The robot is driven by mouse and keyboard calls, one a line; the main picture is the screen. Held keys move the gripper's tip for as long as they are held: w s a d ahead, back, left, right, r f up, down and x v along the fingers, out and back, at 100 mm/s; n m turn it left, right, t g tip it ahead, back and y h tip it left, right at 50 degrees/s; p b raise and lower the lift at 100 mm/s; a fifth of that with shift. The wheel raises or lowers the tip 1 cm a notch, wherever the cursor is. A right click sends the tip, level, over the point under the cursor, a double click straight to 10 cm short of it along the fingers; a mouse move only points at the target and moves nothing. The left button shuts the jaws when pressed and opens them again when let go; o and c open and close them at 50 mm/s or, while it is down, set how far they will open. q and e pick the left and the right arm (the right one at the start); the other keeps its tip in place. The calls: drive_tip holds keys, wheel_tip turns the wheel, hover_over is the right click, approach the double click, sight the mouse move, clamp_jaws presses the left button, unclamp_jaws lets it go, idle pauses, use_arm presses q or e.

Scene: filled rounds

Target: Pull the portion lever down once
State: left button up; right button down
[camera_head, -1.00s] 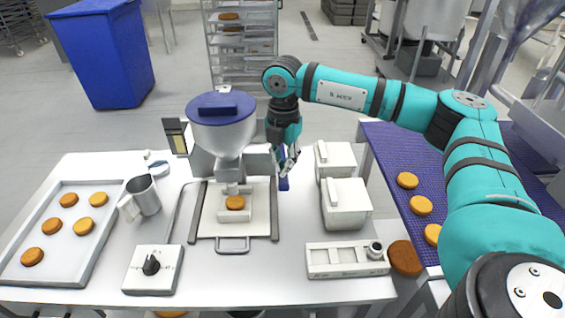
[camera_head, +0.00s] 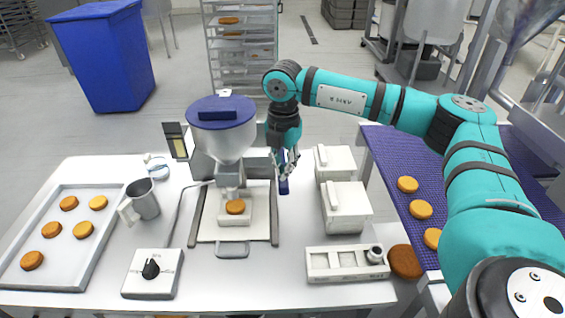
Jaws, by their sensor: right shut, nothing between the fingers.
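The portioning machine has a hopper (camera_head: 224,140) with a blue lid and a nozzle over a round biscuit (camera_head: 235,207) on a small stand. The blue portion lever (camera_head: 284,184) hangs at the machine's right side, its lower end showing below my fingers. My right gripper (camera_head: 286,164) is shut at the lever's upper part, fingers pointing down. It overlaps the lever in the picture; I cannot tell whether it touches. Nothing shows between its fingers. My left gripper is not in view.
White lidded boxes (camera_head: 346,208) stand close right of the lever. A dial box (camera_head: 153,272), a jug (camera_head: 143,198) and a tray (camera_head: 90,262) of several biscuits are on the left. A purple conveyor (camera_head: 389,150) with biscuits runs at the right.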

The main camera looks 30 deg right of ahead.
sight(284, 182)
drive_tip(key=shift+f, duration=0.2)
drive_tip(key=shift+f+b, duration=0.8)
drive_tip(key=shift+f, duration=0.15)
drive_tip(key=shift+s+f+b, duration=0.1)
drive_tip(key=shift+f+b, duration=0.65)
drive_tip(key=shift+f, duration=0.35)
drive_tip(key=shift+s+a+f+b, duration=0.15)
drive_tip(key=shift+s+f+b, duration=0.05)
drive_tip(key=shift+f+b, duration=0.8)
drive_tip(key=shift+f, duration=0.2)
